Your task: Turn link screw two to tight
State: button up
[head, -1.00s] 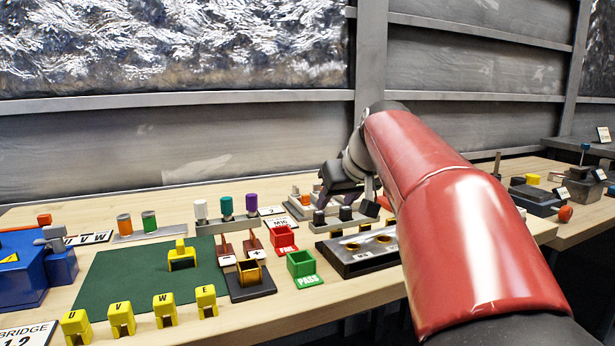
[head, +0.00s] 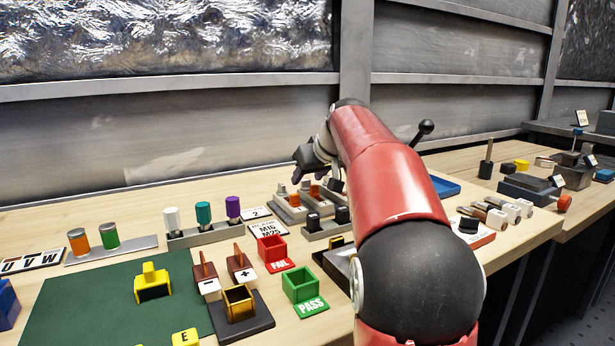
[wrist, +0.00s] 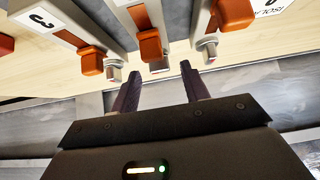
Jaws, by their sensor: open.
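In the wrist view, several grey bars with orange blocks carry grey screw-like ends: a left one (wrist: 113,73), a middle one (wrist: 157,66) and a right one (wrist: 207,49). A plate reading 3 (wrist: 42,18) lies on the left bar; no 2 is readable here, so I cannot tell surely which is screw two. My gripper (wrist: 160,82) is open and empty, its dark fingers short of the middle screw and apart from it in the picture. In the head view, my gripper (head: 308,172) hangs just above the grey unit with orange parts (head: 292,206), partly hidden by my arm.
Red FAIL (head: 272,249) and green PASS (head: 301,284) bins stand in front. Black plugs (head: 313,220) stand near the unit. A rack with white, teal and purple pegs (head: 204,235) is at its left. A wall backs the bench.

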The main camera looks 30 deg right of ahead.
jog(key=shift+w+f, duration=0.35)
jog(key=shift+w, duration=0.05)
jog(key=shift+c, duration=0.3)
jog(key=c, duration=0.9)
jog(key=shift+a+m+h, duration=0.15)
jog(key=shift+m+h, duration=0.15)
jog(key=m+h, duration=0.2)
jog(key=shift+a+m, duration=0.2)
jog(key=shift+m, duration=0.1)
jog(key=m+h, duration=0.1)
jog(key=m, duration=0.1)
jog(key=m+g+h, duration=0.1)
jog(key=shift+w+a+m+h, duration=0.15)
jog(key=shift+m+h, duration=0.25)
jog(key=m+g+h, duration=0.1)
jog(key=m+g, duration=0.1)
jog(key=m, duration=0.1)
jog(key=m+g+h, duration=0.2)
jog(key=m, duration=0.1)
jog(key=shift+w+a, duration=0.1)
jog(key=shift+w, duration=0.05)
jog(key=shift+m, duration=0.3)
